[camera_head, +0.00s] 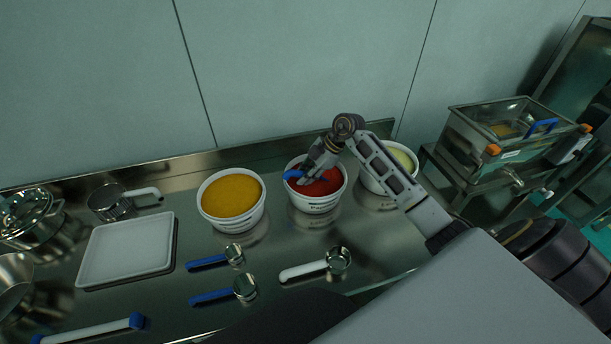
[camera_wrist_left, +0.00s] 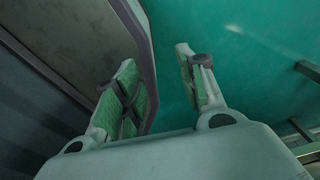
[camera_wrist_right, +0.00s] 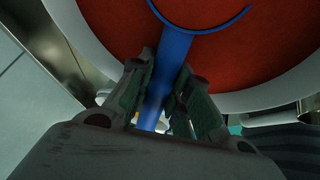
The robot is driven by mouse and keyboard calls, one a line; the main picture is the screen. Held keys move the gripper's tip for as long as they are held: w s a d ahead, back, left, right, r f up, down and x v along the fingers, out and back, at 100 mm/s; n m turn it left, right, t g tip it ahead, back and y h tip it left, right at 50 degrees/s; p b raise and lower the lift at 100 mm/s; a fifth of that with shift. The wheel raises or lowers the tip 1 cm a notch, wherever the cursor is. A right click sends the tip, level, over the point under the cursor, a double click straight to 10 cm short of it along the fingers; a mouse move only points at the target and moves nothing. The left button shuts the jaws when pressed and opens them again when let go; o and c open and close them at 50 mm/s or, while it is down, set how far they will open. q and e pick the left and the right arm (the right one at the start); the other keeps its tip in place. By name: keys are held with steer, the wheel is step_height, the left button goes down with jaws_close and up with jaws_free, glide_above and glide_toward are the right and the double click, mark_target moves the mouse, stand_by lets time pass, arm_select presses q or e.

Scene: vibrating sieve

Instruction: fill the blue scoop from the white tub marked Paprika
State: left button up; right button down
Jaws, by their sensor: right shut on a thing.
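The white tub (camera_head: 316,203) stands on the steel counter, full of red powder; its label is small but seems to read Paprika. My right gripper (camera_head: 308,176) is over this tub, shut on the handle of the blue scoop (camera_head: 293,174). In the right wrist view the blue handle (camera_wrist_right: 170,55) runs between the fingers, and the scoop's blue rim curves against the red powder. The rim looks sunk in the powder; how much it holds I cannot tell. My left gripper (camera_wrist_left: 157,62) shows only in the left wrist view, open and empty, away from the counter.
A tub of yellow powder (camera_head: 232,222) stands left of the red one, and a pale-filled tub (camera_head: 374,183) stands close on the right, partly behind my arm. Several spoons, a white tray (camera_head: 128,249) and pots lie left. A steel sieve machine (camera_head: 485,150) stands right.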

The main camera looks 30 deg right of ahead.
steer(key=shift+r+p, duration=0.1)
steer(key=shift+p, duration=0.65)
steer(key=shift+a+p, duration=0.15)
steer(key=shift+p, duration=0.15)
steer(key=shift+a+r+h, duration=0.35)
steer(key=shift+r+h, duration=0.1)
steer(key=shift+h, duration=0.25)
steer(key=shift+w+a+r+h+p, duration=0.1)
steer(key=shift+a+r+h+p, duration=0.35)
steer(key=shift+h, duration=0.25)
steer(key=shift+r+h+p, duration=0.3)
steer(key=shift+r+p, duration=0.05)
steer(key=shift+p, duration=0.05)
steer(key=shift+a+r+n+h+p, duration=0.15)
steer(key=shift+r+h+p, duration=0.3)
steer(key=shift+p, duration=0.25)
steer(key=shift+a+r+n+h+p, duration=0.15)
steer(key=shift+r+h+p, duration=0.2)
steer(key=shift+r+p, duration=0.3)
arm_select(q)
step_height(320, 180, up, 8)
steer(key=d+p, duration=0.1)
steer(key=d, duration=0.1)
steer(key=shift+s+d, duration=0.15)
steer(key=shift+s, duration=0.25)
arm_select(e)
steer(key=shift+a+r+g+h, duration=0.25)
steer(key=shift+r+g+h, duration=0.1)
steer(key=shift+h, duration=0.15)
